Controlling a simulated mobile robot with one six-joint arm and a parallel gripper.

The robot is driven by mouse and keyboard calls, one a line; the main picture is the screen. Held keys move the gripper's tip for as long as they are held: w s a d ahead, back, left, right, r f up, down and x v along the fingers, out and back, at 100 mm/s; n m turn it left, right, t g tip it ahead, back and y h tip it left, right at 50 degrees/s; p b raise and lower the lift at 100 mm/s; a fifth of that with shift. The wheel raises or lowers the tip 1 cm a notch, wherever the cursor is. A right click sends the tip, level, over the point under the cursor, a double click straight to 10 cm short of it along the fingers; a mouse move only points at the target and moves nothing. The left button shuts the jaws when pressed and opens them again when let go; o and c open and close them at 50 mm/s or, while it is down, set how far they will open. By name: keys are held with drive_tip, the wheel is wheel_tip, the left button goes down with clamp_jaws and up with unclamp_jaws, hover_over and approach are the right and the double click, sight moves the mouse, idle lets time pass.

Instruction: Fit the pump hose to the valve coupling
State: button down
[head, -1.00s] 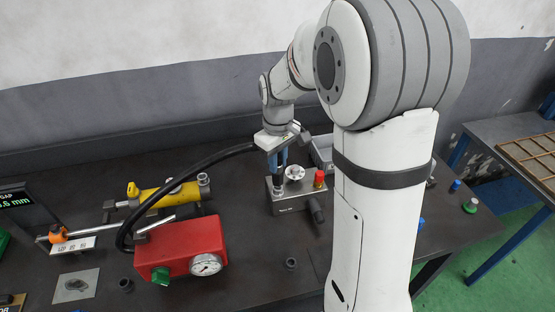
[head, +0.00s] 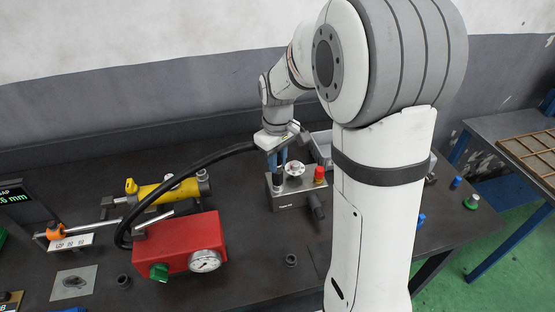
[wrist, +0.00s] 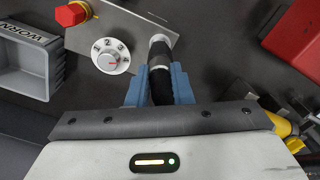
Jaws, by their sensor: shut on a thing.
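The black pump hose (head: 190,170) arcs up from the red hand pump (head: 185,247) with its gauge to my gripper (head: 278,160). My gripper's blue fingers are shut on the hose end (wrist: 160,86), just above the grey valve block (head: 287,202). In the wrist view the hose's metal collar (wrist: 159,62) shows beyond the fingertips, in line with the dark coupling (wrist: 159,46) at the block's corner. The collar and coupling look in contact or nearly so; I cannot tell whether they are locked. The fingers hide part of the joint in the head view.
The block carries a numbered dial (wrist: 110,57) and a red knob (wrist: 73,14). A grey bin (wrist: 22,60) marked WORN stands beside it. A yellow cylinder (head: 165,192) lies behind the pump. A small dark ring (head: 291,260) lies on the bench, with bare bench around it.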

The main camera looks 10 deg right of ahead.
drive_tip(key=shift+f, duration=0.1)
drive_tip(key=c, duration=1.2)
unclamp_jaws()
wheel_tip(320, 180, up, 7)
drive_tip(key=shift+d+r+b, duration=0.1)
drive_tip(key=shift+r+b, duration=0.1)
drive_tip(key=shift+b, duration=0.2)
drive_tip(key=shift+r, duration=0.25)
drive_tip(key=shift+s+r, duration=0.15)
drive_tip(key=shift+s, duration=0.2)
drive_tip(key=s+f+m+t, duration=0.1)
drive_tip(key=s+m+t, duration=0.2)
drive_tip(key=s, duration=1.6)
drive_tip(key=d+m, duration=0.1)
drive_tip(key=m, duration=0.2)
drive_tip(key=shift+s+f, duration=0.15)
